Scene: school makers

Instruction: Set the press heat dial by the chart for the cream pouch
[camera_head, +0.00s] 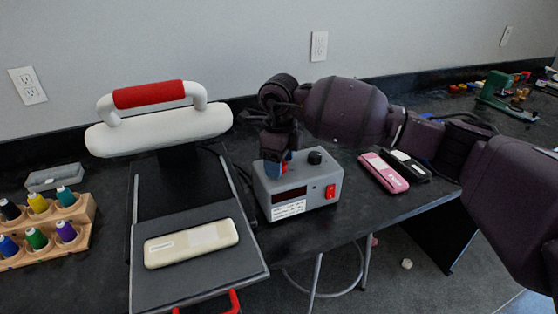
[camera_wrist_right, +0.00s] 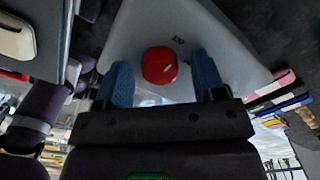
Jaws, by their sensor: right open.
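The grey control box (camera_head: 300,188) stands on the black bench, right of the heat press (camera_head: 160,135). It has a black knob (camera_head: 315,157) on top, a dark display, a red rocker switch (camera_head: 331,191) and a white label (camera_head: 288,209), too small to read. In the right wrist view a red dial (camera_wrist_right: 160,65) sits on the box top. My right gripper (camera_wrist_right: 164,82) is open above it, its blue fingertips either side of the dial with gaps. The gripper (camera_head: 275,165) hides most of this dial in the head view. The cream pouch (camera_head: 192,243) lies on the press's lower plate. My left gripper is out of view.
A pink pouch (camera_head: 383,173) and a black pouch (camera_head: 409,166) lie right of the box. A wooden rack (camera_head: 45,235) of coloured thread spools and a grey case (camera_head: 54,177) are at left. The bench's front edge runs close before the box.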

